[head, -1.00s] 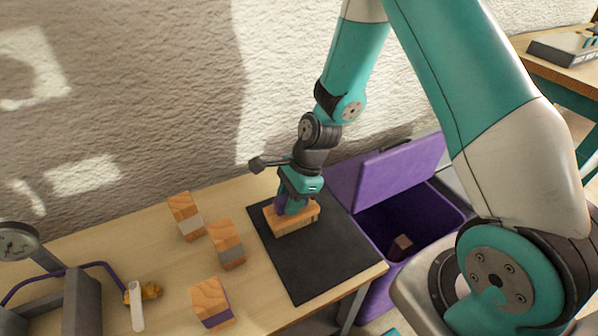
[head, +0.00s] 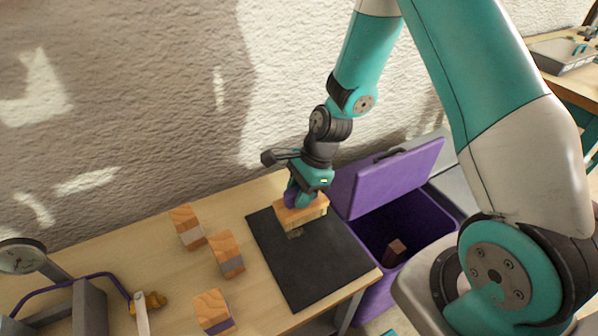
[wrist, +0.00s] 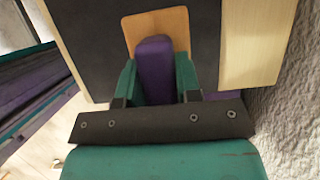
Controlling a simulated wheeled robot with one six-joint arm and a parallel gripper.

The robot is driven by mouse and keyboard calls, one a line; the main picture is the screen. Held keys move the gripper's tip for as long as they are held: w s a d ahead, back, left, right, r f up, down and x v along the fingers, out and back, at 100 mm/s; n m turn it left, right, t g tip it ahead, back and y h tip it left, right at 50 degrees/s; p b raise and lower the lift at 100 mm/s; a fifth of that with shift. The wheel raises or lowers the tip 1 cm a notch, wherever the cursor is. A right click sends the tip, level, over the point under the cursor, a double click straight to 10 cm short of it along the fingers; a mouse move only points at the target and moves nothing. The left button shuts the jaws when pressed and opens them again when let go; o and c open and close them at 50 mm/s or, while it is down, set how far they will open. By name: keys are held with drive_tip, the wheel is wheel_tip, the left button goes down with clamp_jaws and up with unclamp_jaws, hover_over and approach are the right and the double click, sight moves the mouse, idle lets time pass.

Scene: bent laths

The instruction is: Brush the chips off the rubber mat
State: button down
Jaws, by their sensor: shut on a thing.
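My gripper (head: 298,196) is shut on the purple handle of a wooden brush (head: 309,213). The brush is over the far part of the black rubber mat (head: 305,265), close to its back right edge; I cannot tell whether its bristles touch. In the wrist view, the purple handle (wrist: 153,72) stands between the two teal fingers, with the brush's wooden back (wrist: 172,24) behind it and the dark mat (wrist: 93,45) around. A small grey-brown patch of what look like chips (head: 295,233) lies on the mat just in front of the brush. The brush hides the mat beneath it.
An open purple bin (head: 372,235) stands right of the table, its lid (head: 392,180) raised; a brown block (head: 395,252) lies inside. Several wooden blocks, one here (head: 227,254), stand left of the mat. A dial gauge (head: 20,256) is at far left. The wall rises behind.

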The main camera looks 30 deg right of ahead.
drive_tip(key=shift+r+p, duration=1.65)
drive_tip(key=shift+r, duration=0.4)
drive_tip(key=shift+f, duration=0.15)
